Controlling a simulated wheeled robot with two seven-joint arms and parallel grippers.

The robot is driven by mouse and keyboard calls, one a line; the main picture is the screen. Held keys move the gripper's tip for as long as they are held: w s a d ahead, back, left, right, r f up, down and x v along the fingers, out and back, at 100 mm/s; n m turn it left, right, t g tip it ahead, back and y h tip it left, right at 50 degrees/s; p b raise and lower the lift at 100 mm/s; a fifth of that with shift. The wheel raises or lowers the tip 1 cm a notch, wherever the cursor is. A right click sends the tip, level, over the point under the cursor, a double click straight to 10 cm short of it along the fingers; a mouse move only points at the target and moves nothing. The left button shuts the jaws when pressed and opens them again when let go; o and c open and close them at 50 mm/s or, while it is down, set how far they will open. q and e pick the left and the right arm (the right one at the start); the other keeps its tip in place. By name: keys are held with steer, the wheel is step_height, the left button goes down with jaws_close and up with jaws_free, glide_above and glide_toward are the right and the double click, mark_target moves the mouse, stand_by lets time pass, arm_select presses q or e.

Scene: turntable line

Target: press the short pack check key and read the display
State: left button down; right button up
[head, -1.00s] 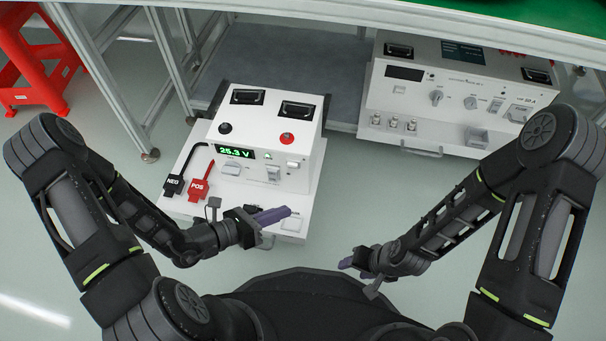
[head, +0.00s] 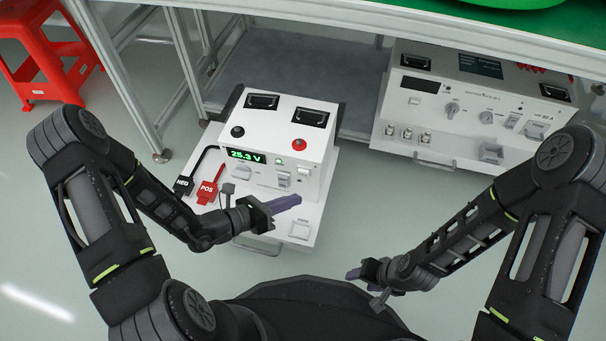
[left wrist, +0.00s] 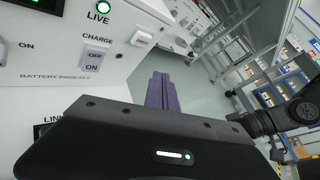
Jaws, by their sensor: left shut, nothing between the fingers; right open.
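A white battery pack unit (head: 262,127) stands on a white pull-out base. Its green display (head: 246,156) reads 25.3 V, with a lit green lamp to its right. The lamp, labelled LIVE (left wrist: 103,8), and a CHARGE rocker (left wrist: 96,59) show in the left wrist view. A pale square key (head: 299,229) lies on the base's front right; its label is too small to read. My left gripper (head: 290,201) is shut and empty, in front of the unit and up-left of that key in the picture. Its purple fingers also show in the left wrist view (left wrist: 161,90). My right gripper (head: 354,273) is open, off to the right.
Black NEG (head: 184,186) and red POS (head: 208,190) connectors lie left of the unit, close to my left forearm. A larger white panel (head: 450,105) with knobs stands at the back right. A red stool (head: 45,60) is at the far left. Floor between the units is clear.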

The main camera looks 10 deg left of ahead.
mark_target(308, 177)
arm_select(q)
steer(key=w, duration=0.4)
steer(key=shift+w+d, duration=0.15)
steer(key=shift+w, duration=0.1)
steer(key=shift+w, duration=0.15)
stand_by(1.8)
steer(key=shift+w, duration=0.25)
steer(key=shift+w, duration=0.5)
stand_by(0.8)
steer(key=shift+s, duration=0.1)
steer(key=shift+s+p, duration=0.3)
steer(key=shift+s, duration=0.5)
